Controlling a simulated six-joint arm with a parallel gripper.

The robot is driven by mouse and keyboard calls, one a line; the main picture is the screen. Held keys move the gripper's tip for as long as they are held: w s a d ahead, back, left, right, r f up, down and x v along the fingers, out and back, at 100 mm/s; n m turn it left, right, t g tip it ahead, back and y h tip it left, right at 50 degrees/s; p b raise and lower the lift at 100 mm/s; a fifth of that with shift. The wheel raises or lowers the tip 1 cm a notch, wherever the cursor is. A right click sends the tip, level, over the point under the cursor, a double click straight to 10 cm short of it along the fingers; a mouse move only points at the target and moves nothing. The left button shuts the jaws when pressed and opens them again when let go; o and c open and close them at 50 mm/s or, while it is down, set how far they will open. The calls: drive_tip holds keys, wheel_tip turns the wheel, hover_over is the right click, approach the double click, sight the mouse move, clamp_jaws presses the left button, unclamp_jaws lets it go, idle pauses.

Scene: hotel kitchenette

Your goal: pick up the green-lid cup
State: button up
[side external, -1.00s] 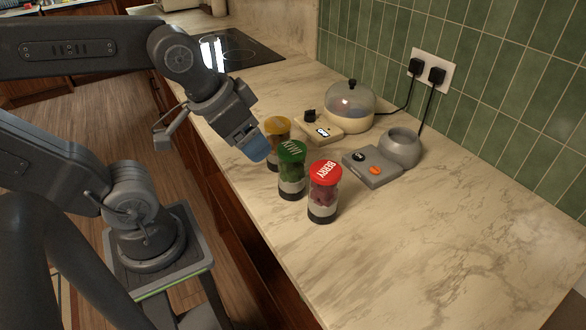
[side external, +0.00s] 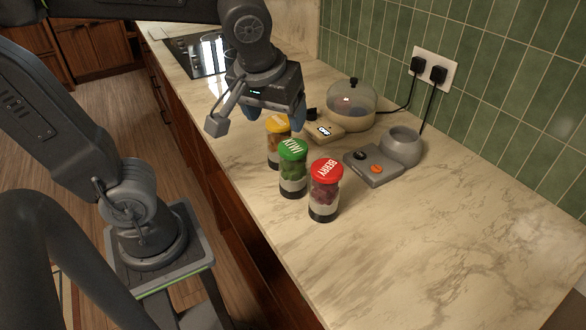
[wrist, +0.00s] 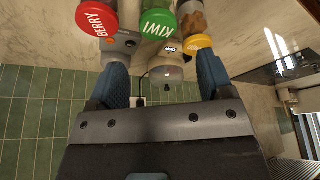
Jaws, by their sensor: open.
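The green-lid cup (side external: 293,170) is a clear cup with a lid marked KIWI. It stands upright on the counter between the yellow-lid cup (side external: 278,146) and the red-lid cup (side external: 325,192), marked BERRY. My gripper (side external: 285,118) is open and empty, above and behind the yellow-lid cup in the side view. In the wrist view my gripper (wrist: 163,85) shows two blue fingers spread apart. The green lid (wrist: 158,20) is at the top of that view, beyond the fingertips, with the red lid (wrist: 97,19) to its left and the yellow lid (wrist: 198,42) to its right.
A domed cooker (side external: 350,108) and a grey appliance with a round bowl (side external: 401,147) stand near the green tiled wall. Their cords run to the outlet (side external: 432,68). A cooktop (side external: 200,55) lies at the back. The counter's front right is clear.

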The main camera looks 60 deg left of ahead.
sight(293, 146)
drive_tip(key=w+a+f, duration=0.1)
drive_tip(key=f, duration=0.3)
drive_tip(key=w+a+f+n, duration=0.1)
drive_tip(key=w+f, duration=0.1)
drive_tip(key=f, duration=0.2)
drive_tip(key=w+a+f+n, duration=0.1)
drive_tip(key=w+f, duration=0.1)
drive_tip(key=f, duration=0.2)
drive_tip(key=shift+w+f+y, duration=0.15)
drive_tip(key=shift+w+y, duration=0.1)
drive_tip(key=shift+y, duration=0.15)
drive_tip(key=shift+c, duration=0.5)
drive_tip(key=c, duration=0.8)
